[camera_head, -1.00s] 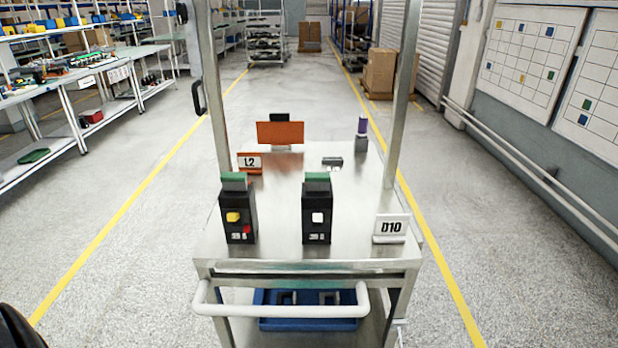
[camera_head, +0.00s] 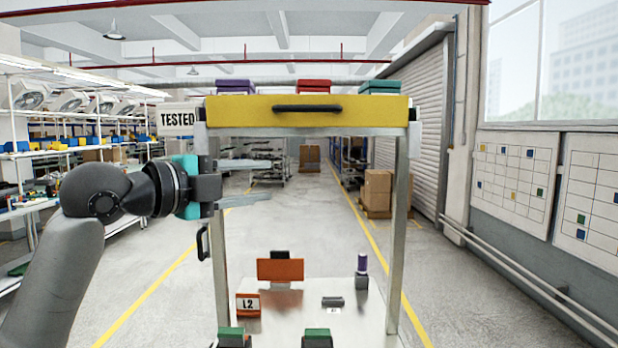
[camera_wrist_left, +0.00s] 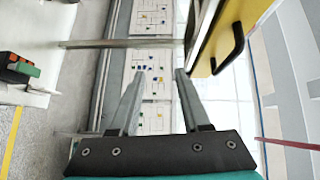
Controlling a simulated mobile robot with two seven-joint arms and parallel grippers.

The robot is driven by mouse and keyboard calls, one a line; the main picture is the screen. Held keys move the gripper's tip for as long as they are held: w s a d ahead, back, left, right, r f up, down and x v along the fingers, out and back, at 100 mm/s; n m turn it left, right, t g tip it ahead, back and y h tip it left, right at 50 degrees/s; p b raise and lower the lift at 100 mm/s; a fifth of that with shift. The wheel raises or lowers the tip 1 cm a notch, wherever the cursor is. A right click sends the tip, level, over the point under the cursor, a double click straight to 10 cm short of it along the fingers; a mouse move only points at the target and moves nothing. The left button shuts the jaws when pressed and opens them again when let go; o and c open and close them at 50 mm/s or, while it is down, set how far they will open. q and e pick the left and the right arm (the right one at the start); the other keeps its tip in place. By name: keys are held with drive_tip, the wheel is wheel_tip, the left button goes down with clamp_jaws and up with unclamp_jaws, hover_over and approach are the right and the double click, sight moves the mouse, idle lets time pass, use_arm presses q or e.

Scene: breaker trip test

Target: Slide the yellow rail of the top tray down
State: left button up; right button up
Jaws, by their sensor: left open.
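The top tray's yellow rail (camera_head: 365,112) spans the top of the metal cart frame and carries a black handle (camera_head: 307,108). It shows also at the upper right of the left wrist view (camera_wrist_left: 232,28), with the handle beside it. My left gripper (camera_head: 277,180) is open and empty, below the left part of the rail and apart from it. Its two fingers point right, one above the other. In the left wrist view, the gap between the fingertips (camera_wrist_left: 160,73) is empty. My right gripper is not in view.
A TESTED sign (camera_head: 177,119) hangs at the rail's left end. Purple, red (camera_head: 313,85) and green pieces sit on top of the tray. Frame posts (camera_head: 398,230) stand either side. The lower deck holds an L2 sign (camera_head: 248,305) and an orange panel (camera_head: 280,270).

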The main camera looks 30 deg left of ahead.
sight(305, 108)
use_arm(q)
drive_tip(key=s+r+m+t+h, duration=0.2)
drive_tip(key=s+r+m, duration=0.15)
drive_tip(key=r, duration=0.65)
drive_tip(key=shift+n, duration=0.25)
drive_tip(key=p+x, duration=0.8)
drive_tip(key=x, duration=0.5)
drive_tip(key=shift+w+f, duration=0.1)
drive_tip(key=shift+w, duration=0.6)
drive_tip(key=shift+c, duration=0.4)
drive_tip(key=shift+y, duration=0.3)
clamp_jaws()
